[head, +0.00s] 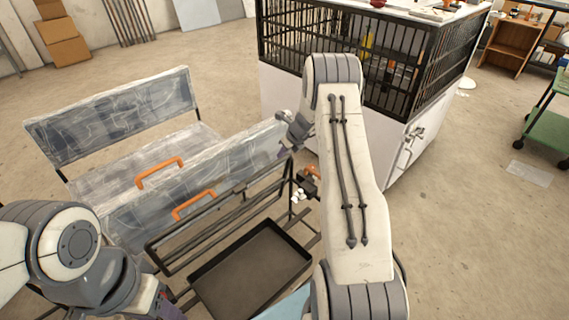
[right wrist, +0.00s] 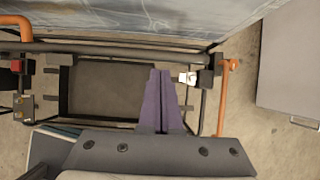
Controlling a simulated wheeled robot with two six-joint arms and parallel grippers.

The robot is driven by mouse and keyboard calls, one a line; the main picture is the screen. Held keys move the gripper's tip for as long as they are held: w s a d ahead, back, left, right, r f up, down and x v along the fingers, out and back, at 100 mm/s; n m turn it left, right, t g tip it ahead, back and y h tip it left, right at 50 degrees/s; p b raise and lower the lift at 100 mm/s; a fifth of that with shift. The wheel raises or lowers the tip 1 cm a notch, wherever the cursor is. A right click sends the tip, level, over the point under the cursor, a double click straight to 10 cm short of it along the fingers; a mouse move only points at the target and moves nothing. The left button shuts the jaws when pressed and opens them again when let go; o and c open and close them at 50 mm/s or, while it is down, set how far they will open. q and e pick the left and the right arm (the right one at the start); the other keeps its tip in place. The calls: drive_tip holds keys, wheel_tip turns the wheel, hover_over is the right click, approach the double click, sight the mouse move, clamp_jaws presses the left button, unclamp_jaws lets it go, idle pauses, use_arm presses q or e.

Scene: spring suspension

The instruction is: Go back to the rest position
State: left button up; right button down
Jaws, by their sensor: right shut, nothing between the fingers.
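My right gripper (right wrist: 160,98) shows its two purple fingers pressed together in the right wrist view, with nothing between them. It points over a black metal frame and a dark tray. In the head view my right arm rises and folds forward, and its gripper (head: 285,151) is small and partly hidden near the right end of a plastic-wrapped panel. My left arm is folded low at the left. Only a bit of my left gripper (head: 160,306) shows at the bottom edge, and its fingertips are not clear.
The wrapped panel (head: 230,165) has orange handles (head: 160,172). The black tray (head: 250,275) lies in the frame (head: 215,222) below. A white cabinet with a black cage (head: 275,95) stands behind my right arm. Open floor (head: 470,220) lies to the right.

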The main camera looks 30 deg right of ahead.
drive_tip(key=s+a+r+n+g+y, duration=0.1)
drive_tip(key=a+r+n, duration=0.4)
drive_tip(key=a, duration=0.4)
drive_tip(key=a+r+n+y, duration=0.1)
drive_tip(key=a+r+n, duration=0.35)
drive_tip(key=a, duration=0.45)
drive_tip(key=s+a+r+n+g, duration=0.1)
drive_tip(key=s+a+r+n, duration=0.2)
drive_tip(key=s+a+n, duration=0.3)
drive_tip(key=s+a+r+n+g, duration=0.1)
drive_tip(key=s+a+r+n, duration=0.35)
drive_tip(key=a, duration=0.35)
drive_tip(key=s+a+r+n+g, duration=0.1)
drive_tip(key=s+a+n, duration=0.4)
drive_tip(key=s, duration=0.4)
drive_tip(key=s+a+r+n+g, duration=0.1)
drive_tip(key=s+a+r+n, duration=0.1)
drive_tip(key=s+n, duration=0.55)
drive_tip(key=s+d+n+h, duration=0.2)
drive_tip(key=s+n, duration=0.6)
drive_tip(key=s, duration=0.4)
drive_tip(key=shift+s+d+f+n+g, duration=0.15)
drive_tip(key=shift+d+f+n+g, duration=0.1)
drive_tip(key=shift+n+g, duration=0.15)
